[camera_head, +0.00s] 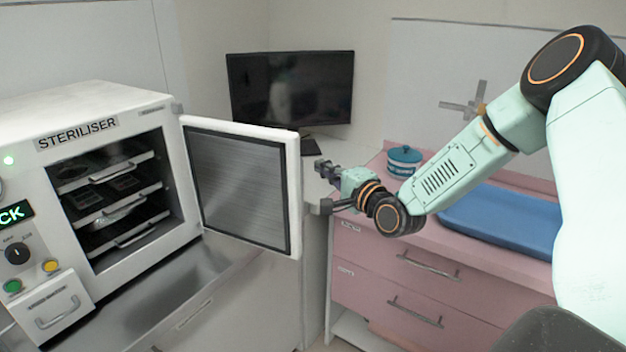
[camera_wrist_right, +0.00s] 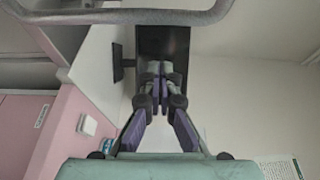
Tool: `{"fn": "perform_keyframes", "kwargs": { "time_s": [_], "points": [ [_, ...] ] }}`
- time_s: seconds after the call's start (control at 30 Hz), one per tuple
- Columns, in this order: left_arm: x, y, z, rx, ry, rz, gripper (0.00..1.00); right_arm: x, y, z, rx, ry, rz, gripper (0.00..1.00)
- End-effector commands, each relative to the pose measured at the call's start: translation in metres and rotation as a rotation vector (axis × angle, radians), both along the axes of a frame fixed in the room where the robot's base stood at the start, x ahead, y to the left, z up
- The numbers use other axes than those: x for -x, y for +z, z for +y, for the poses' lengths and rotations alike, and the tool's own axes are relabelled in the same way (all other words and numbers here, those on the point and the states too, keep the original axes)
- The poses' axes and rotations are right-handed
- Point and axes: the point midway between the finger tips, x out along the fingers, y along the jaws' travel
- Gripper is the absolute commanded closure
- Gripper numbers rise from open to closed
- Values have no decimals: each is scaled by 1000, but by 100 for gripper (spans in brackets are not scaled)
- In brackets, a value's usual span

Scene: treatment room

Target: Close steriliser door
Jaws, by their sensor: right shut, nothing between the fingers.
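The white steriliser (camera_head: 92,105) stands at the left in the head view. Its door (camera_head: 240,185) is open, swung out from the right side of the chamber, with its grey ribbed inner panel facing the camera. Three trays (camera_head: 115,205) show inside the chamber. My right gripper (camera_head: 322,188) is just right of the door's free edge; I cannot tell whether they touch. It is shut and empty, and its fingers (camera_wrist_right: 153,78) meet in the wrist view. My left gripper is not in view.
A dark monitor (camera_head: 290,88) stands behind the door on the counter. A pink drawer cabinet (camera_head: 400,270) is at the right, with a blue tray (camera_head: 505,220) and a blue pot (camera_head: 404,160) on top. A grey counter (camera_head: 165,290) lies below the steriliser.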

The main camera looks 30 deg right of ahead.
Motion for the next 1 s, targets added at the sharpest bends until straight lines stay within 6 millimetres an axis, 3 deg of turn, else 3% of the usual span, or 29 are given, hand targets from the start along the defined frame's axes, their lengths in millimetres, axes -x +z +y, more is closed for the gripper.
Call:
{"fn": "perform_keyframes", "kwargs": {
  "time_s": [0.03,0.33,1.0],
  "points": [
    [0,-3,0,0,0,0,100,-6,-1,2,6,4,-1,100],
    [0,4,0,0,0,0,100,8,1,35,-1,3,0,100],
    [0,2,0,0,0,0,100,10,0,39,0,-5,-1,100]
  ]
}}
